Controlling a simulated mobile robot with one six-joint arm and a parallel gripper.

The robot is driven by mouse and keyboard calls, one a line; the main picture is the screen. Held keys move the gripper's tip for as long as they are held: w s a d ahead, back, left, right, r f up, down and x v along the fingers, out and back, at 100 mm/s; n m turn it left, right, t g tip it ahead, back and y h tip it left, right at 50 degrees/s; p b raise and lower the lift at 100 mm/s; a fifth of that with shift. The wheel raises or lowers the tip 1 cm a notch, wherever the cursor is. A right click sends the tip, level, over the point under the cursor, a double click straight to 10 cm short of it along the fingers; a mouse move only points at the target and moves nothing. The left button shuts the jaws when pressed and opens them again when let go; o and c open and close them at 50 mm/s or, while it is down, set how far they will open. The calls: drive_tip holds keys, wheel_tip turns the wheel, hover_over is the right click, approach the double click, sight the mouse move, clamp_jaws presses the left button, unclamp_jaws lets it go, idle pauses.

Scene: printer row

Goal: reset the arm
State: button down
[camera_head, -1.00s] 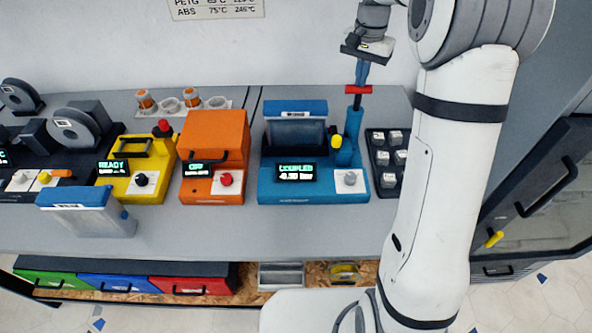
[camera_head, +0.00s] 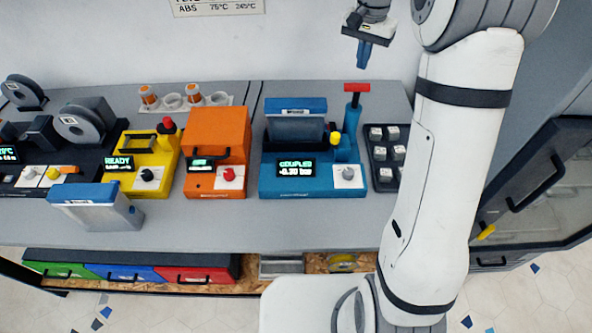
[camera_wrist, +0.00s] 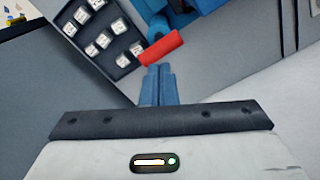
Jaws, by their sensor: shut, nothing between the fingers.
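My gripper (camera_head: 364,54) hangs above the back of the bench, near the wall, with its blue fingers together and empty. It also shows in the wrist view (camera_wrist: 158,84), where the fingers point toward a red handle (camera_wrist: 162,49) but appear apart from it. In the head view the red handle (camera_head: 357,88) tops the lever of the blue machine (camera_head: 310,184), below my gripper. That machine's screen reads COUPLED. My white arm (camera_head: 455,170) rises on the right side of the picture.
A black tray of white cubes (camera_head: 378,153) sits right of the blue machine. An orange machine (camera_head: 220,135) and a yellow machine (camera_head: 125,183) stand to the left. A blue-topped clear container (camera_head: 98,208) is on the front of the bench. A dark-framed cabinet (camera_head: 545,185) is at right.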

drive_tip(key=shift+s, duration=0.1)
drive_tip(key=s+a+r+n+t, duration=0.1)
drive_tip(key=s+r+n+t, duration=0.2)
drive_tip(key=s, duration=1)
drive_tip(key=s+f+n+b, duration=0.1)
drive_tip(key=s+f+n, duration=0.2)
drive_tip(key=s, duration=1.4)
drive_tip(key=shift+s+a+f, duration=0.15)
drive_tip(key=shift+s+a, duration=0.05)
drive_tip(key=shift+a, duration=0.15)
drive_tip(key=w+n+g+p, duration=0.1)
drive_tip(key=w+n, duration=0.2)
drive_tip(key=w, duration=0.7)
drive_tip(key=w+r+n+g+p, duration=0.1)
drive_tip(key=w+n+p, duration=0.1)
drive_tip(key=w, duration=0.8)
drive_tip(key=w+r+n+g+p, duration=0.1)
drive_tip(key=w+n+p, duration=0.1)
drive_tip(key=w, duration=0.9)
drive_tip(key=shift+w+d+r+n+g+h, duration=0.15)
drive_tip(key=shift+d+n+g+h, duration=0.2)
drive_tip(key=shift+n, duration=0.45)
drive_tip(key=shift+w+f, duration=0.25)
drive_tip(key=shift+w, duration=0.05)
